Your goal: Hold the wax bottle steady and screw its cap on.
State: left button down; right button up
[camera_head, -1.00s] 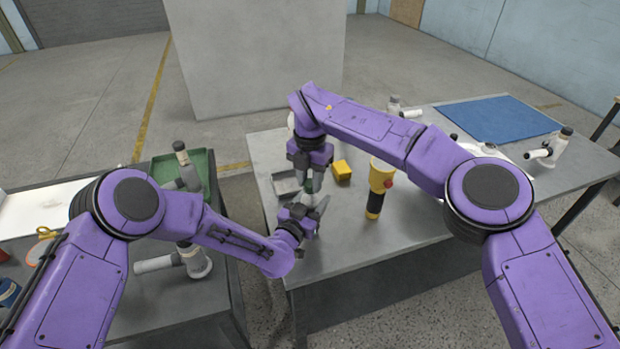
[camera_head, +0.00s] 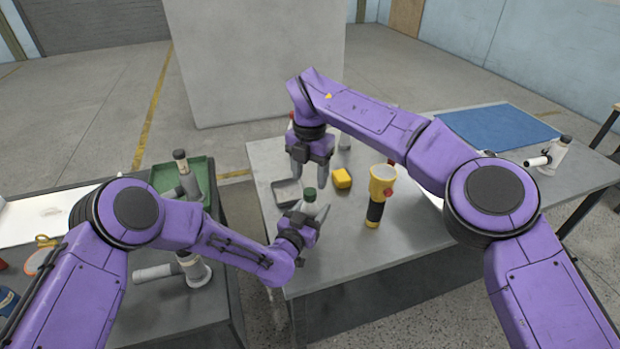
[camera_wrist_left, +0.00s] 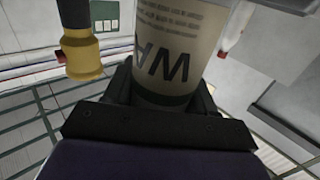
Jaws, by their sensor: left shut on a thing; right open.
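The wax bottle, pale with a green band and dark "WA" lettering, fills the middle of the left wrist view (camera_wrist_left: 180,45). My left gripper (camera_head: 312,215) is shut on it over the near part of the grey table. In the head view the bottle is mostly hidden by the fingers, and the green cap (camera_head: 309,194) shows on its top, looking upright. Whether the cap is fully tight cannot be told. My right gripper (camera_head: 309,173) is open and empty, pointing down just above the cap and apart from it.
A yellow-and-black tool (camera_head: 375,212) stands right of the bottle. A yellow block (camera_head: 342,178) and a shallow grey tray (camera_head: 283,193) lie near it. A blue mat (camera_head: 500,122) and a white fitting (camera_head: 550,155) are at far right. A green bin (camera_head: 166,176) is on the left table.

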aim_at(310, 191)
jog(key=shift+w+r, duration=0.15)
jog(key=shift+r, duration=0.6)
jog(key=shift+c, duration=0.4)
jog(key=n, duration=0.2)
jog(key=r+n, duration=0.1)
jog(key=n, duration=0.1)
jog(key=shift+r+t, duration=0.2)
jog(key=shift+t, duration=0.1)
jog(key=n, duration=0.5)
jog(key=shift+r, duration=0.25)
jog(key=n, duration=0.5)
notch_tip(310, 191, down, 8)
